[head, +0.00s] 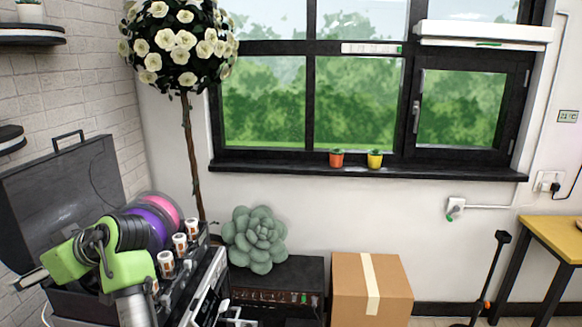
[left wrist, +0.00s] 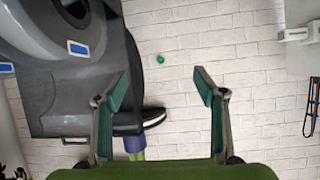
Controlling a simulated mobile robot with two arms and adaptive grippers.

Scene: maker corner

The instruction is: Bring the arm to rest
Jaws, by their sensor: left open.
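My left arm, green and grey, rises at the lower left of the head view, bent beside the open black case. My left gripper shows in the left wrist view (left wrist: 161,85). Its two fingers stand wide apart with nothing between them, facing a white brick wall. In the head view the fingers are hard to make out against the dark case. My right gripper is in neither view.
Close to my left arm are a black case (head: 60,190), purple and pink spools (head: 148,222) and several small white-and-orange jars (head: 180,243). A cardboard box (head: 372,290) and a succulent (head: 255,238) stand right of them. A yellow-topped table (head: 555,238) is far right.

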